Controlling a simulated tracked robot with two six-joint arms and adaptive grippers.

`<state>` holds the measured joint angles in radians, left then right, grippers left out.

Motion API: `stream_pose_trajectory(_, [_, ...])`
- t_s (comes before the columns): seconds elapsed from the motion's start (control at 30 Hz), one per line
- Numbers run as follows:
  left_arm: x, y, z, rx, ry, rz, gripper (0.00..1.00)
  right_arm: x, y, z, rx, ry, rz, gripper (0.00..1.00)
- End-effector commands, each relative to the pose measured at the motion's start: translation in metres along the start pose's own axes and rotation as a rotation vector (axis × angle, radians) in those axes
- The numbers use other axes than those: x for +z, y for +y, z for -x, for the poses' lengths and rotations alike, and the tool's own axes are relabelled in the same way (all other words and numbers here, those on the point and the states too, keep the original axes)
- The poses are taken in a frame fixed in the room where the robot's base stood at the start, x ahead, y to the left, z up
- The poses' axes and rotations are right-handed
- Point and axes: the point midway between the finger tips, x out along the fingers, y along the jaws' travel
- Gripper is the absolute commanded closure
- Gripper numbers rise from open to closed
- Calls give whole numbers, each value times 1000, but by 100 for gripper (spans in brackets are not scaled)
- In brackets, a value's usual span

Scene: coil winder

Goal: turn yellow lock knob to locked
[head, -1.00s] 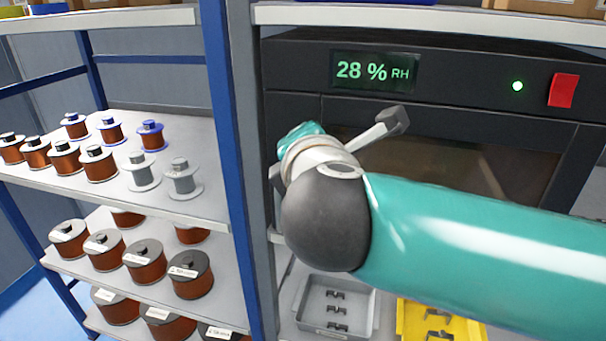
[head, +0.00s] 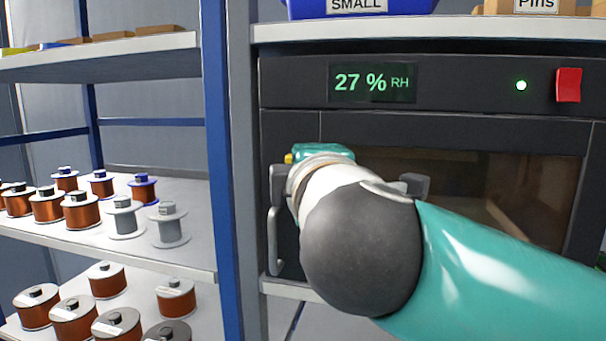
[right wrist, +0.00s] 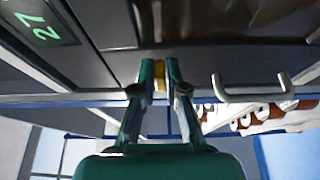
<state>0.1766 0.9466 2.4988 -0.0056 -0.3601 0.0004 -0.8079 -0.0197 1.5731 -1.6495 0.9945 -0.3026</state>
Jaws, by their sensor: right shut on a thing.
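The yellow lock knob (right wrist: 159,82) sits on the dark front of the cabinet, between the two fingers of my right gripper (right wrist: 160,68) in the right wrist view. The gripper is shut on it. In the head view only a small bit of yellow, the knob (head: 288,158), shows at the left of my right gripper's teal body (head: 322,152). My own wrist hides the rest of the knob and the fingertips there. Whether the knob stands at locked cannot be seen. My left gripper is in neither view.
The dark cabinet (head: 450,130) has a display (head: 372,83) reading 27 % RH, a green light and a red switch (head: 568,85). Its grey door handle (head: 275,230) is close left of my wrist. A blue post (head: 217,150) and shelves of wire spools (head: 80,210) stand further left.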

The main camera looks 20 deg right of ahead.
Motion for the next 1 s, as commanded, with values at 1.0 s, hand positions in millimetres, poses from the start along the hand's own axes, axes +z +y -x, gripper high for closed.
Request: stream_pose_trajectory(1.0, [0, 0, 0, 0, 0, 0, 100, -1, -1, 16, -2, 2, -1, 62])
